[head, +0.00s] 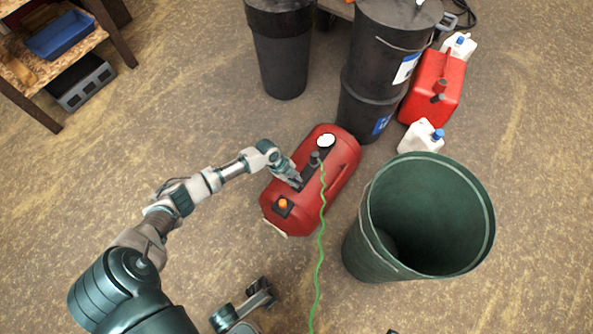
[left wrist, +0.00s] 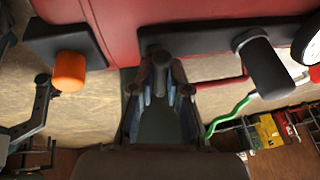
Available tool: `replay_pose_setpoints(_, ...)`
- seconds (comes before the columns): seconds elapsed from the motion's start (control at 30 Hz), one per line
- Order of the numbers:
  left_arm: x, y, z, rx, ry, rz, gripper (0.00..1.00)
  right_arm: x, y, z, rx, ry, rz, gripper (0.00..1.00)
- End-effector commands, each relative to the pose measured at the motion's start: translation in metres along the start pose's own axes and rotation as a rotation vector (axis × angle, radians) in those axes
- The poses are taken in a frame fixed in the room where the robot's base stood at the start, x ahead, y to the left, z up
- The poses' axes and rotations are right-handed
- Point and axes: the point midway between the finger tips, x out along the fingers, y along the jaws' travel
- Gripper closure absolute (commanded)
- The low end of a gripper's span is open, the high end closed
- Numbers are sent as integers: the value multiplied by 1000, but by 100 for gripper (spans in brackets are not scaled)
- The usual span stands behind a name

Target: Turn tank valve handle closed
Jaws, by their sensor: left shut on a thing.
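The red tank (head: 334,188) lies on the floor near the centre of the head view, with a green hose rising to its black fitting. My left gripper (head: 296,183) reaches its top from the left. In the left wrist view, my left gripper (left wrist: 161,85) is shut on a dark part at the black strip (left wrist: 205,38) on the tank. The fingers hide most of that part, so I cannot tell its exact shape. A thin red bar (left wrist: 222,84) shows beside the fingers. The orange knob (head: 282,203) stands apart from the gripper; it also shows in the left wrist view (left wrist: 70,72).
An open green bin (head: 428,270) stands close right of the tank. Black drums (head: 372,95), a red can (head: 432,90) and white jugs (head: 421,138) stand behind. The green hose (head: 320,260) runs toward the front.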

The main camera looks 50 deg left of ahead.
Motion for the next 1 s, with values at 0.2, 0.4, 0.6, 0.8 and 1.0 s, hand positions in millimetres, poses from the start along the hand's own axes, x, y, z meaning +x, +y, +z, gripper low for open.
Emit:
replay_pose_setpoints(0.2, 0, -1, 1, 1, -2, -5, 100, 0, 0, 0, 0, 1, 0, 60)
replay_pose_setpoints(0.4, 0, -1, 1, 1, -2, -4, 60, 0, 0, -1, 0, 2, 0, 60)
replay_pose_setpoints(0.6, -1, 0, 0, 1, -1, -4, 60, 0, 0, 0, -1, -1, 2, 60)
replay_pose_setpoints(0.8, -18, -1, 1, 2, -3, -5, 60, -1, 0, -4, -1, 1, 2, 60)
replay_pose_setpoints(1.0, -62, -1, 2, 4, -4, -4, 60, -1, 0, -4, -1, 2, 1, 60)
